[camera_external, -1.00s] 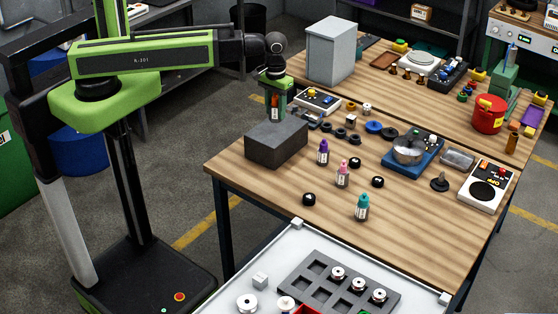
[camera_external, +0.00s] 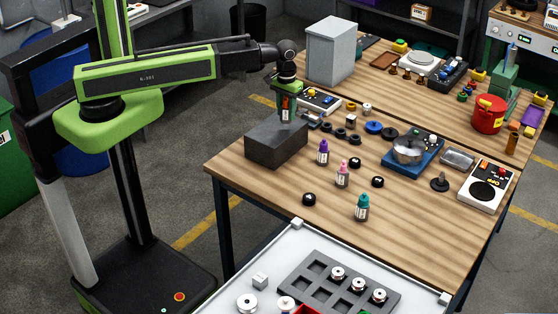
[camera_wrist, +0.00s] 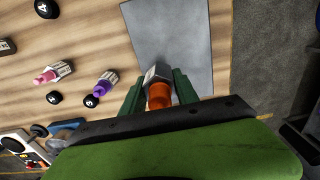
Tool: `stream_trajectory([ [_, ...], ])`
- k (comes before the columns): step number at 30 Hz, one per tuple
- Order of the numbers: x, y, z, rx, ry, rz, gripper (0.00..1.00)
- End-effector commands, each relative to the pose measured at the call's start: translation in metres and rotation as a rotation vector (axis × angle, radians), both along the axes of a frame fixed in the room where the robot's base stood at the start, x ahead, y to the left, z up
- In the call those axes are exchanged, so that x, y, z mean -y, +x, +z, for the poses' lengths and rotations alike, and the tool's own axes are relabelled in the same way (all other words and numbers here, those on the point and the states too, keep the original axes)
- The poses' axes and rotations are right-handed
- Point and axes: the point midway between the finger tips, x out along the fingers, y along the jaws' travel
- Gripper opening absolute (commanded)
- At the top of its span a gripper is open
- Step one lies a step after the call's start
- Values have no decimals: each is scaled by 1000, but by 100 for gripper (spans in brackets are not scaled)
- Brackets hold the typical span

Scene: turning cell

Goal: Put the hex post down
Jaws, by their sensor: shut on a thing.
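My gripper (camera_external: 286,112) points down over the back right part of a dark grey block (camera_external: 263,148) on the wooden table. It is shut on an orange piece with a pale grey end, which I take as the hex post (camera_external: 286,104). In the wrist view, the post's orange part (camera_wrist: 159,95) sits between the two green fingers (camera_wrist: 158,92), and its pale faceted end points toward the block's flat top (camera_wrist: 175,35). I cannot tell whether the post touches the block.
Purple (camera_external: 323,152), pink (camera_external: 342,174) and teal (camera_external: 362,208) bottles and several black knobs stand right of the block. A control box (camera_external: 320,100) and small parts lie close behind my gripper. A tall grey box (camera_external: 330,52) stands farther back.

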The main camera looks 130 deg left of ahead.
Motion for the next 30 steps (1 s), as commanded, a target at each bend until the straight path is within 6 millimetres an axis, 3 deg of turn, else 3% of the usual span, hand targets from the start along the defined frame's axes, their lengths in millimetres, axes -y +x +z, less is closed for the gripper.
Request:
stream_trajectory([
  [1, 0, 0, -15, 0, 0, 0, 0],
  [5, 0, 0, -35, 0, 0, 0, 0],
  [17, 0, 0, -37, 0, 0, 0, 0],
  [18, 0, 0, -36, 0, 0, 0, 39],
  [23, 0, 0, -36, 0, 0, 0, 58],
  [30, 0, 0, -36, 0, 0, 0, 58],
])
